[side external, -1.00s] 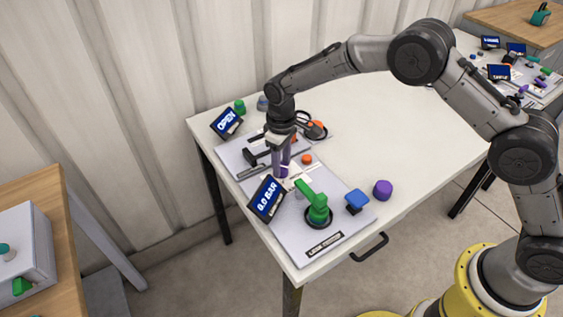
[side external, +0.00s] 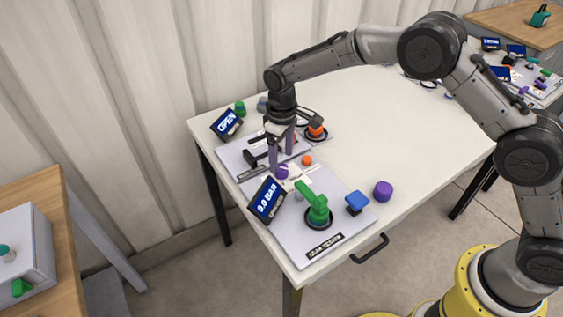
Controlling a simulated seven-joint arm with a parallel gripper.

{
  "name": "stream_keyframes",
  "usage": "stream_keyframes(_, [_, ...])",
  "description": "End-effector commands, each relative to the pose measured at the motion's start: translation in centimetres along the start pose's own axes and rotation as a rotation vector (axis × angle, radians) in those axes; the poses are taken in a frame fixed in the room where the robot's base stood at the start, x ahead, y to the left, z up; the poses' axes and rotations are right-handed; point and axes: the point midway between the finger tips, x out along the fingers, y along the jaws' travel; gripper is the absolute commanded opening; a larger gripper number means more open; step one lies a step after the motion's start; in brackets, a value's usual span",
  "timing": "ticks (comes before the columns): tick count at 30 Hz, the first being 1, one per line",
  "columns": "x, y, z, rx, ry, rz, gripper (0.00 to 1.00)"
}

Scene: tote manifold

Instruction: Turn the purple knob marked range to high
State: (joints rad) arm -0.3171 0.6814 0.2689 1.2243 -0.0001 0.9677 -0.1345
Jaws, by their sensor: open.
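A small purple knob (side external: 282,172) sits on the grey panel (side external: 335,198), just behind the screen reading 0.0 BAR (side external: 267,199). Its marking and pointer are too small to read, so I cannot tell its setting. A larger loose purple piece (side external: 383,191) lies on the white table to the right of the panel. My gripper (side external: 281,160) points down with its two purplish fingers spread apart. Its fingertips are just above and behind the purple knob in the picture. Nothing shows between them, and I cannot tell whether they touch the knob.
Behind are a black handle (side external: 257,158), orange knobs (side external: 307,160) and a screen reading OPEN (side external: 227,124).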

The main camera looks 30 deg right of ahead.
Motion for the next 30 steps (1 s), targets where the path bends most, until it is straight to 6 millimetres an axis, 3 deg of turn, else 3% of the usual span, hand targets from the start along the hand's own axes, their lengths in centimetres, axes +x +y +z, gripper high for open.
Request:
stream_keyframes(6, [-5.1, 0.0, -0.2, 0.0, 0.008, 0.001, 0.76])
stream_keyframes(13, [-9.1, 0.0, -0.1, -0.001, 0.005, 0.001, 0.76])
stream_keyframes(19, [-10.6, 0.0, -0.1, -0.001, 0.004, 0.001, 0.76])
stream_keyframes(30, [-10.7, 0.2, 0.0, 0.003, 0.003, 0.001, 0.76])
